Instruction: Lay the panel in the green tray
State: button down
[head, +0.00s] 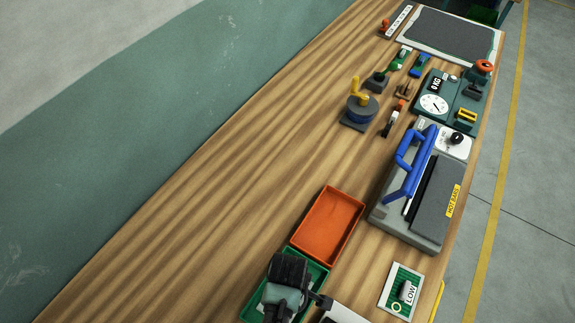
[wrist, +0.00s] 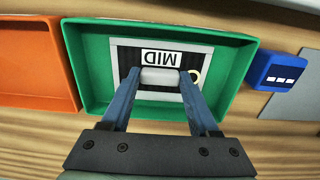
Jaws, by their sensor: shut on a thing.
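A dark panel with a light border and a MID label (wrist: 128,52) shows in the wrist view, within the outline of the green tray (wrist: 94,62). My gripper (wrist: 160,76) is shut on the panel's pale grey handle. I cannot tell whether the panel touches the tray floor or hangs just above it. In the head view my wrist and hand cover most of the green tray (head: 317,273), and the held panel is hidden there. Another panel, labelled LOW (head: 395,298), lies on the bench to the right.
An orange tray (head: 328,226) sits beside the green one and looks empty. A sealer with a blue handle (head: 412,165) and a hot-bars label stands to the right. A blue block (wrist: 276,72) is close to the green tray. The bench's left side is clear.

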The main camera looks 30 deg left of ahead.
jog(key=shift+f, duration=0.15)
jog(key=shift+c, duration=0.7)
grip_release()
notch_tip(320, 180, up, 12)
jog(key=shift+r, duration=0.2)
